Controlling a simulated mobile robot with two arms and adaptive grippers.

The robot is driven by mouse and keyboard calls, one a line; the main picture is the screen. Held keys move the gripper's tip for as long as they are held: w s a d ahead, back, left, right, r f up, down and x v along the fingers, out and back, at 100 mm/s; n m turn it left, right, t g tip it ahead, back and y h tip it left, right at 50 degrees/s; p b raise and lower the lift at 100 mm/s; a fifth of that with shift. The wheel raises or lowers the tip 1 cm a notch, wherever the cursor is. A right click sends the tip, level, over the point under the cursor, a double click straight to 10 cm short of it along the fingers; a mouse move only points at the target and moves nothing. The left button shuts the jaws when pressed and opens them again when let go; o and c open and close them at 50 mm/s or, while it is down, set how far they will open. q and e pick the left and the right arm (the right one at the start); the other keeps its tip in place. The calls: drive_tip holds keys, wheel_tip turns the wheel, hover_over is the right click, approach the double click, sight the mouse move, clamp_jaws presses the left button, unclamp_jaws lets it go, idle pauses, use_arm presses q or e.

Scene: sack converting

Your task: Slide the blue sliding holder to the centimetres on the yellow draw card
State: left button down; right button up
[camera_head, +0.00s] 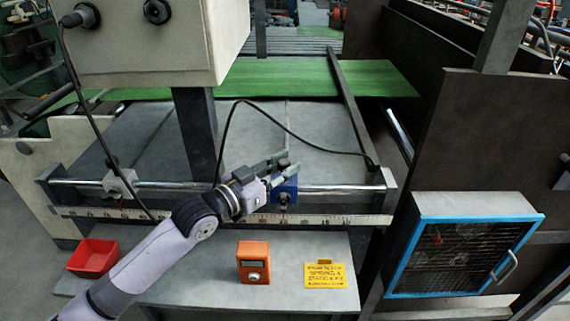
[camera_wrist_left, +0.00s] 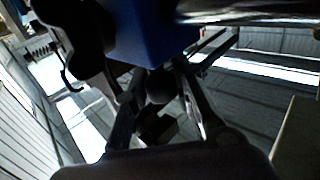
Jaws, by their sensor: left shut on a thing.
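The blue sliding holder (camera_head: 285,189) sits on the shiny rail (camera_head: 332,188), right of the middle of its span. My left gripper (camera_head: 277,165) reaches in from the left and is shut on the blue holder's dark knob at its top. In the left wrist view the fingers (camera_wrist_left: 160,95) close around a dark round knob beside the blue block (camera_wrist_left: 158,32). A pale ruler (camera_head: 345,220) with marks runs below the rail; its numbers are too small to read. The yellow draw card (camera_head: 325,275) lies on the front shelf; its digits are unreadable. My right gripper is not seen.
A white holder (camera_head: 119,184) sits on the rail's left part. A red tray (camera_head: 93,257) and an orange device (camera_head: 253,262) stand on the front shelf. A black cable (camera_head: 310,146) loops behind the rail. A blue-framed guard (camera_head: 465,255) stands at right.

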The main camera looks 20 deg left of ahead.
use_arm(q)
drive_tip(key=c, duration=1.3)
unclamp_jaws()
drive_tip(key=shift+c, duration=0.2)
drive_tip(key=v, duration=1.2)
drive_tip(key=shift+r, duration=0.1)
